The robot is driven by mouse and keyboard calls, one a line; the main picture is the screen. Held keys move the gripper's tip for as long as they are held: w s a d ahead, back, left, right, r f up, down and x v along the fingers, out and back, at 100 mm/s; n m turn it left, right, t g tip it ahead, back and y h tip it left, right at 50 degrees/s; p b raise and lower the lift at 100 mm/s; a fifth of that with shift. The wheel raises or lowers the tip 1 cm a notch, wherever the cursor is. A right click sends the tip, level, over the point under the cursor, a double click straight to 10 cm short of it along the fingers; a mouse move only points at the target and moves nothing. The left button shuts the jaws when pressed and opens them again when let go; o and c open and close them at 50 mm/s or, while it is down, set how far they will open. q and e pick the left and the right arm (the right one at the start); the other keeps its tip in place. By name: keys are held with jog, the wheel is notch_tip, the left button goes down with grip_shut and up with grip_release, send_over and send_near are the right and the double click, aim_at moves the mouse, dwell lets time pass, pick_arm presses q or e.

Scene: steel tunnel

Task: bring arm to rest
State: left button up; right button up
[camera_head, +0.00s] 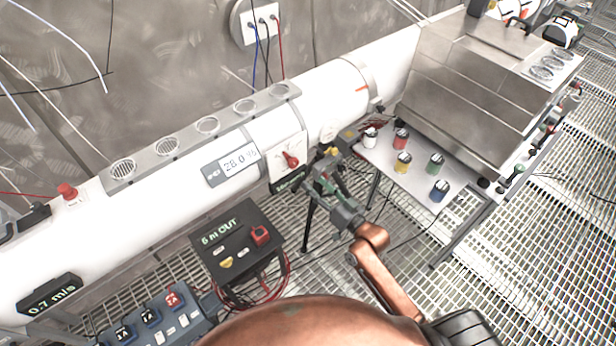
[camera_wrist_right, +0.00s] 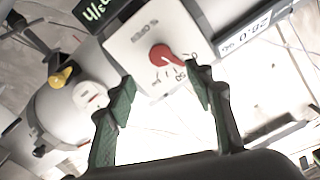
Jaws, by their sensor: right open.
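My right arm comes up from the bottom centre of the head view. Its right gripper (camera_head: 318,175) is beside the white pipe, near a white dial plate with a red knob (camera_head: 290,159). In the right wrist view the gripper (camera_wrist_right: 164,88) is open, its two green-padded fingers apart with nothing between them. The red knob (camera_wrist_right: 166,55) and its "% OPEN" plate show beyond the fingertips; I cannot tell the exact gap. My left gripper is not in view.
A display reading 28.0 (camera_head: 238,163) is on the pipe (camera_head: 120,215). A black box marked "5 m OUT" (camera_head: 238,240) stands in front. To the right, a small table (camera_head: 415,195) bears several coloured cans beside a steel cabinet (camera_head: 465,90). A yellow knob (camera_wrist_right: 62,77) shows in the wrist view.

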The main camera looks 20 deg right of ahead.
jog(key=shift+s+d, duration=0.2)
jog(key=shift+s, duration=0.35)
jog(key=s+d+f+g+h, duration=0.2)
jog(key=s+d+f, duration=0.15)
jog(key=f, duration=0.95)
jog(key=s+d+f+g+h, duration=0.1)
jog(key=s+d+f+g, duration=0.3)
jog(key=f, duration=1)
jog(key=s+d+f+g+h, duration=0.15)
jog(key=s+f, duration=0.35)
jog(key=f, duration=0.8)
jog(key=s+f+g, duration=0.3)
jog(key=s+f, duration=0.5)
jog(key=s, duration=0.6)
jog(key=s+f+n+g+h, duration=0.1)
jog(key=s+f+g, duration=0.1)
jog(key=s+f, duration=0.6)
jog(key=s+f+n+g+h, duration=0.1)
jog(key=s+f+g, duration=0.2)
jog(key=s, duration=1.7)
notch_tip(320, 180, down, 5)
jog(key=shift+d+r+g, duration=0.1)
jog(key=shift+d+g, duration=0.2)
jog(key=shift+g, duration=0.05)
